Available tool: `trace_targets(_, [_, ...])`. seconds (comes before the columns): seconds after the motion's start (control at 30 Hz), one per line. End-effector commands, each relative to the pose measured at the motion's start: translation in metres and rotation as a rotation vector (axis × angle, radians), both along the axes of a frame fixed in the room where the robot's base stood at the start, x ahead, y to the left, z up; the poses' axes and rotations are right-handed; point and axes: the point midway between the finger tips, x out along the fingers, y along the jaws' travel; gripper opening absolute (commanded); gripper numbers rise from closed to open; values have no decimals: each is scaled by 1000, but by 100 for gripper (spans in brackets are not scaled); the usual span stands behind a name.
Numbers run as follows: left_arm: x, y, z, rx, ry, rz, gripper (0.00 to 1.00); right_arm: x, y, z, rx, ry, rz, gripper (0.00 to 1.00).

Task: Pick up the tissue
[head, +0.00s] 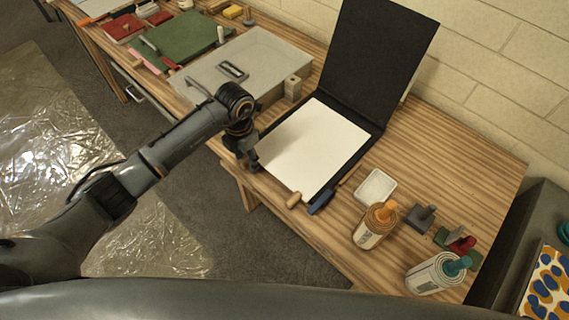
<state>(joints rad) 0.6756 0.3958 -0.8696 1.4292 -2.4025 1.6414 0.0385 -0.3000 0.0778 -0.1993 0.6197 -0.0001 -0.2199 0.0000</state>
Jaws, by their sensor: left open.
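A flat white sheet, which looks like the tissue (315,146), lies on the lower half of an open black folder (366,146) on the wooden table. The folder's other half stands up against the wall side. My left gripper (249,162) is at the left edge of the sheet, pointing down, with its jaws open. The arm and gripper body hide part of the fingers, and I cannot tell whether they touch the sheet. My right gripper is not in view.
A grey lidded case (285,48) and a small wooden block (293,87) stand behind my left gripper. A wooden-handled blue brush (322,200) lies at the folder's front edge. A white tray (375,187) and bottles, one with an orange top (376,226), stand to the right.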

Motion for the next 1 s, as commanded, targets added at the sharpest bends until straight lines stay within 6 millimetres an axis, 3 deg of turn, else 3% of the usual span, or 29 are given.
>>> trace_targets(0.13, [0, 0, 0, -1, -1, 0, 47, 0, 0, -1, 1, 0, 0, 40])
trace_targets(0.17, [0, 0, 0, -1, -1, 0, 43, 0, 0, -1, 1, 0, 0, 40])
trace_targets(0.37, [0, 0, 0, 0, 0, 0, 2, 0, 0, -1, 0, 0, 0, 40])
trace_targets(0.77, [1, 0, 6, 0, -4, 0, 1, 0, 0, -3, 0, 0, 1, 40])
trace_targets(1.0, [2, 1, 48, 0, -9, -1, 1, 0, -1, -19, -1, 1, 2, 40])
